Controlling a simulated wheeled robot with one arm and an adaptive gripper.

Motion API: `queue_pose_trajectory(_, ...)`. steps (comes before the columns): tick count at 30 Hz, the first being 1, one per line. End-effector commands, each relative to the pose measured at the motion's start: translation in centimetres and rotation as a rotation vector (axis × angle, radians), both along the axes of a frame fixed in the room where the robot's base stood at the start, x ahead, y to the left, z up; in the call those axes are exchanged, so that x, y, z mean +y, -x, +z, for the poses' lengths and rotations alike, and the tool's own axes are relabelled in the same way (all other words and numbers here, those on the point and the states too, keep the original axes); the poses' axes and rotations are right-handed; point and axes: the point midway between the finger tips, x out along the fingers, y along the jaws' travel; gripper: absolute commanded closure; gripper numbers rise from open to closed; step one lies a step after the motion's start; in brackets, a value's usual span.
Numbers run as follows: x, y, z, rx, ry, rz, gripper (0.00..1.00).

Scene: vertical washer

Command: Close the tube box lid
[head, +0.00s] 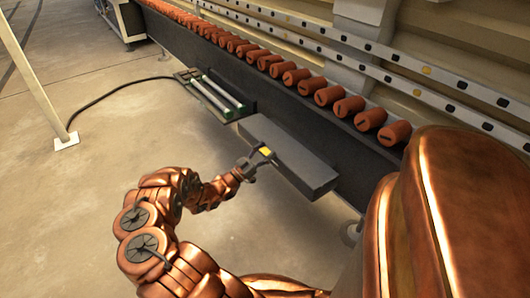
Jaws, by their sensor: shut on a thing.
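A long dark grey lid-like slab (298,158) juts out from the dark machine side at the picture's middle. A small yellow part (266,151) sits at its near edge. To its left, an open tube box or tray (186,77) shows pale tubes (214,95) with green ends. My gripper (262,160) is at the slab's near edge, shut on the yellow part, which looks like a handle. The fingers are small and dark, so the exact contact is hard to see. How the slab joins the tube box cannot be told.
A row of orange-red cylinders (328,95) runs along the ledge above. A black cable (112,91) runs across the floor from the tube box. A pale post (35,75) stands at left. The concrete floor (110,150) at left is clear.

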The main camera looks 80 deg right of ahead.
Motion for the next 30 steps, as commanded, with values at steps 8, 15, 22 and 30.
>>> queue_pose_trajectory(8,0.21,0.07,0.11,0.002,0.005,-0.005,1.00)
queue_pose_trajectory(15,0.16,0.05,0.10,0.002,0.004,-0.003,0.21)
queue_pose_trajectory(22,0.04,0.14,0.07,0.002,0.003,-0.003,0.12)
queue_pose_trajectory(30,0.38,-0.35,-0.16,0.001,0.002,0.001,0.12)
